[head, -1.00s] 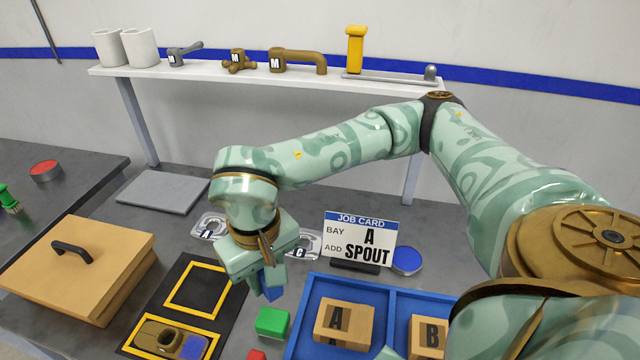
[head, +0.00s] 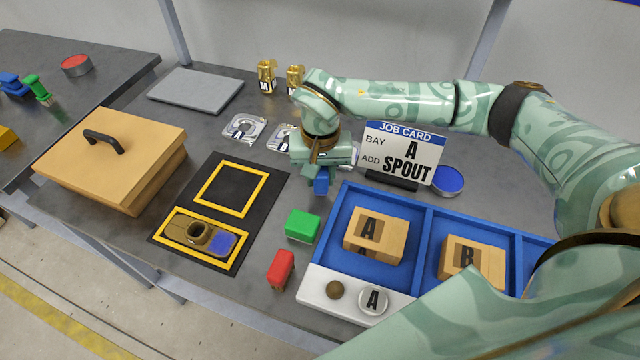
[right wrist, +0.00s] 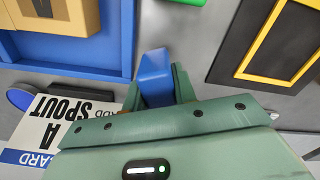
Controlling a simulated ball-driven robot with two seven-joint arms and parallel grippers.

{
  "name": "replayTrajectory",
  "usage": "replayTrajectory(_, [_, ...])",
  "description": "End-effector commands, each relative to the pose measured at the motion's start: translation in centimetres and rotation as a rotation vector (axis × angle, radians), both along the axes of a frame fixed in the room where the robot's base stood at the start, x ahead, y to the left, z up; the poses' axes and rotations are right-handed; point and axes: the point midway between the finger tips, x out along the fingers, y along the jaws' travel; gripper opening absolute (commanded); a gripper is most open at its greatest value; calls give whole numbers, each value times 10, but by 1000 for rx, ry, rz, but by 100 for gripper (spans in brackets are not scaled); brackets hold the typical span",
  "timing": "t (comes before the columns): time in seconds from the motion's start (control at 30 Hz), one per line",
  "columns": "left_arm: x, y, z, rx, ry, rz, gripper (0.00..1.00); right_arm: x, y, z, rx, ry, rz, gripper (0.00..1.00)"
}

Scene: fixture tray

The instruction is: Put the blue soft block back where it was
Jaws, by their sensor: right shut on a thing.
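The blue soft block (head: 321,187) is held between the fingers of my right gripper (head: 319,174), which points downward. In the right wrist view the blue block (right wrist: 155,72) sticks out between the two green fingers of the gripper (right wrist: 158,88). In the head view, the block appears just behind and right of the green block (head: 302,225), in front of the job card (head: 400,152). Whether the block touches the table is hard to tell. My left gripper is not in view.
A red block (head: 281,268) lies near the green one. The blue tray (head: 421,232) with boxes A and B is to the right. A black mat (head: 223,170) with yellow squares holds a brown part (head: 197,233). A lidded box (head: 110,160) stands left.

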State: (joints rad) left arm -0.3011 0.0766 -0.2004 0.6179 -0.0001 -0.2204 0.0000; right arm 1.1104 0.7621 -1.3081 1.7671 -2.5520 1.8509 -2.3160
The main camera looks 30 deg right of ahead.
Motion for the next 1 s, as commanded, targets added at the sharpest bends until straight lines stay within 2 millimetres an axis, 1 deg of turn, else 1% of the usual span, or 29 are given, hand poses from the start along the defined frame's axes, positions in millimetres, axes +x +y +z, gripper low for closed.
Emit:
replayTrajectory(0.03, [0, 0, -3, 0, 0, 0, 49, 2, -1, -9, 1, 4, -2, 9])
replayTrajectory(0.1, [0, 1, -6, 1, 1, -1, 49, 1, -1, -22, 0, 5, -1, 9])
replayTrajectory(0.2, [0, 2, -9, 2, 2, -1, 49, 1, -1, -33, 1, 4, -1, 9])
replayTrajectory(0.47, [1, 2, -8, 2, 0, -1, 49, 2, -1, -33, -1, 0, 0, 9])
replayTrajectory(0.6, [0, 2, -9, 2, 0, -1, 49, 1, -1, -37, -1, 2, -1, 9])
replayTrajectory(0.63, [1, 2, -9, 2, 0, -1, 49, 1, -1, -36, -1, 2, -1, 35])
replayTrajectory(0.67, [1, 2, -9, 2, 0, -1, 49, 1, -1, -36, -1, 2, -1, 44])
replayTrajectory(0.7, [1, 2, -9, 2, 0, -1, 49, 1, -1, -36, -1, 2, -1, 49])
replayTrajectory(1.0, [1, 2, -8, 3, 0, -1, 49, 1, -1, -33, 0, 0, -1, 49])
